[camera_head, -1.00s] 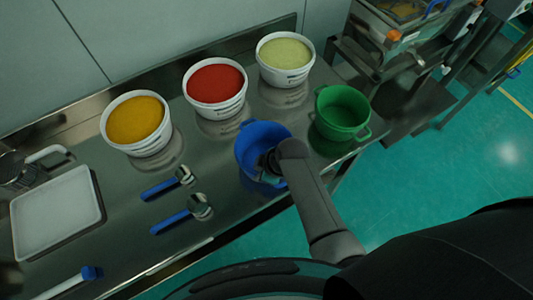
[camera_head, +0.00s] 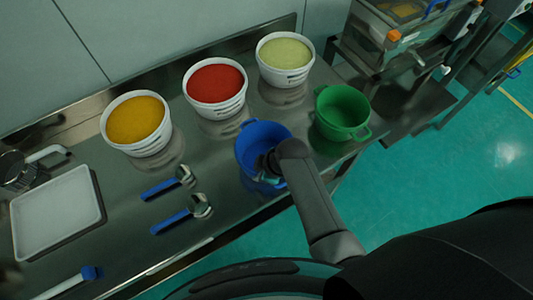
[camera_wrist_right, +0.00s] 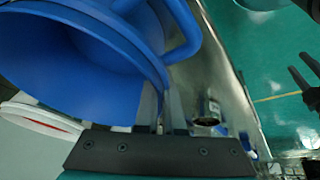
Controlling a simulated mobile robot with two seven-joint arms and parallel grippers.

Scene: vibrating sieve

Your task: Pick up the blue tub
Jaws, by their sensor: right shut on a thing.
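The blue tub (camera_head: 258,139) is on the metal table, near its front edge, between the scoops and the green tub. My right gripper (camera_head: 268,165) reaches it from the front and is shut on its near rim; the arm hides part of the tub. In the right wrist view the blue tub (camera_wrist_right: 75,65) fills the upper left with its open mouth and handle showing, and the fingers of my right gripper (camera_wrist_right: 165,112) close on its wall. I cannot tell whether the tub is lifted off the table.
A green tub (camera_head: 342,112) stands close to the right. White buckets of yellow (camera_head: 140,145), red (camera_head: 218,103) and pale green (camera_head: 288,78) material stand behind. Two blue-handled scoops (camera_head: 172,222) and a white tray (camera_head: 57,245) lie to the left. A machine (camera_head: 400,45) stands at the upper right.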

